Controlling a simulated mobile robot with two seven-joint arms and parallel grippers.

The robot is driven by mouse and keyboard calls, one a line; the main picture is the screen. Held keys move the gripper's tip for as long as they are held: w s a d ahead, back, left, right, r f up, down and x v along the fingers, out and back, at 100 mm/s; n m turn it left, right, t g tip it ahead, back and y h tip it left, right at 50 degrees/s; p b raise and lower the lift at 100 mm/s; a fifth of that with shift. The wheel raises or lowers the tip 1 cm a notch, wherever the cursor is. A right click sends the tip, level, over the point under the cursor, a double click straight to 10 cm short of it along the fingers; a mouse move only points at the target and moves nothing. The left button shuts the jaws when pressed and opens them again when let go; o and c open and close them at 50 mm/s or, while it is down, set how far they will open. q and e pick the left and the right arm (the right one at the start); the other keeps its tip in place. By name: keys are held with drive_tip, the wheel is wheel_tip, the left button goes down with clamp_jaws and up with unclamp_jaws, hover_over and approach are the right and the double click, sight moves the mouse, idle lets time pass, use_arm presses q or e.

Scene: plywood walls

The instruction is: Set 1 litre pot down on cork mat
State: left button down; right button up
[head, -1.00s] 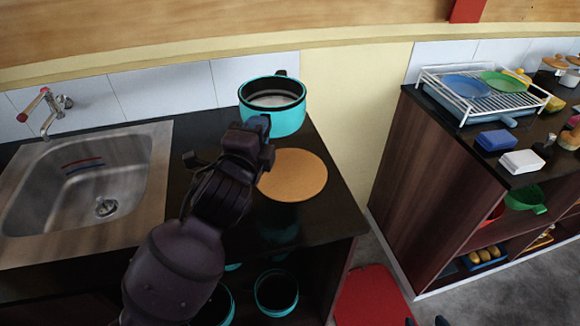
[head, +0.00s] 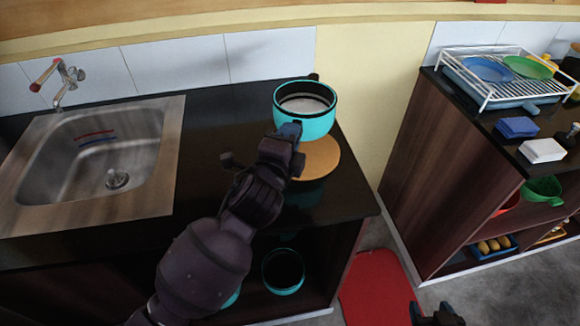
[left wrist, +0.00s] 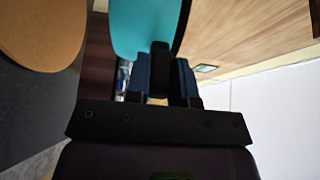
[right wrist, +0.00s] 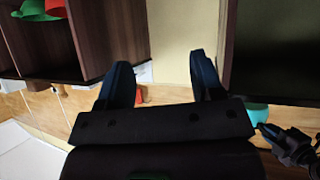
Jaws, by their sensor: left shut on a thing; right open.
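The turquoise pot (head: 305,124) with a black rim hangs upright in the head view. My left gripper (head: 289,131) is shut on its black handle, which shows between the fingers (left wrist: 160,75) in the left wrist view. The round cork mat (head: 324,162) lies on the dark counter, below and nearer than the pot; the pot and my gripper hide its far and left parts. In the left wrist view the pot (left wrist: 140,25) is clear of the mat (left wrist: 40,30), with a gap between. My right gripper (right wrist: 160,72) is open and empty, low in the head view.
A steel sink (head: 95,150) with a tap is set in the counter at left. Other turquoise pots (head: 283,271) stand on the shelf below. A second cabinet (head: 440,170) with a dish rack (head: 500,80) stands at right, past a gap with a red thing (head: 378,290) on the floor.

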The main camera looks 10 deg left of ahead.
use_arm(q)
wheel_tip(320, 180, down, 8)
drive_tip(key=shift+b, duration=0.95)
drive_tip(key=shift+f, duration=0.1)
use_arm(e)
drive_tip(key=shift+s+f, duration=0.2)
drive_tip(key=shift+f, duration=0.65)
drive_tip(key=shift+s+f, duration=0.2)
drive_tip(key=shift+f, duration=0.6)
use_arm(q)
drive_tip(key=c, duration=1.4)
unclamp_jaws()
drive_tip(key=shift+f, duration=0.2)
drive_tip(key=o, duration=0.4)
use_arm(e)
drive_tip(key=shift+s, duration=0.15)
drive_tip(key=shift+s, duration=0.1)
